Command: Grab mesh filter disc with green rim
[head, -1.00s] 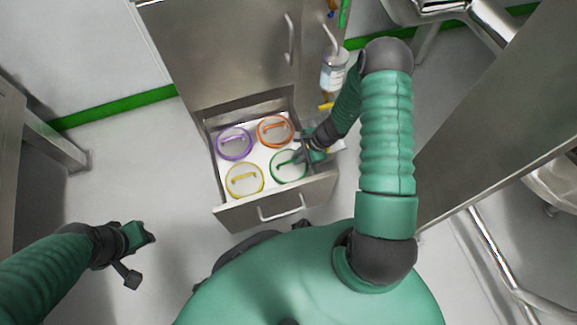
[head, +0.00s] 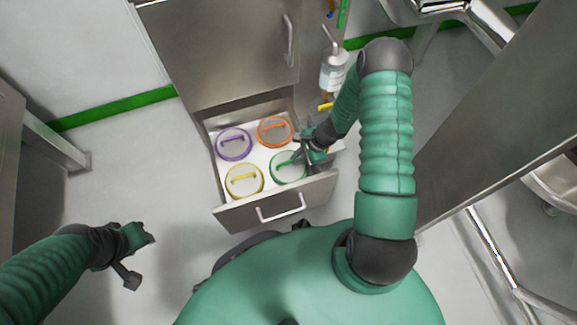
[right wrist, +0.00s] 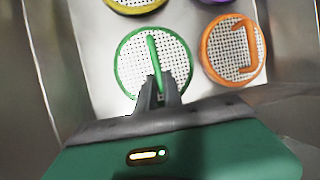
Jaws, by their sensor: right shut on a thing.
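The mesh filter disc with the green rim (head: 287,167) lies in the open drawer, at its front right in the head view. It is round, with white mesh and a green bar handle, and also shows in the right wrist view (right wrist: 128,64). My right gripper (head: 301,157) is over it, its fingers (right wrist: 157,88) shut on the near end of the green handle. I cannot tell whether the disc is lifted off the drawer floor. My left gripper (head: 138,255) is over bare floor at the lower left, away from the drawer, with its jaws apart.
The drawer (head: 230,216) also holds a yellow disc (head: 244,191), a purple disc (head: 233,157) and an orange disc (head: 275,143). Its walls stand close around them. A clear bottle (head: 334,72) stands right of the steel cabinet (head: 220,50). Floor left of the drawer is clear.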

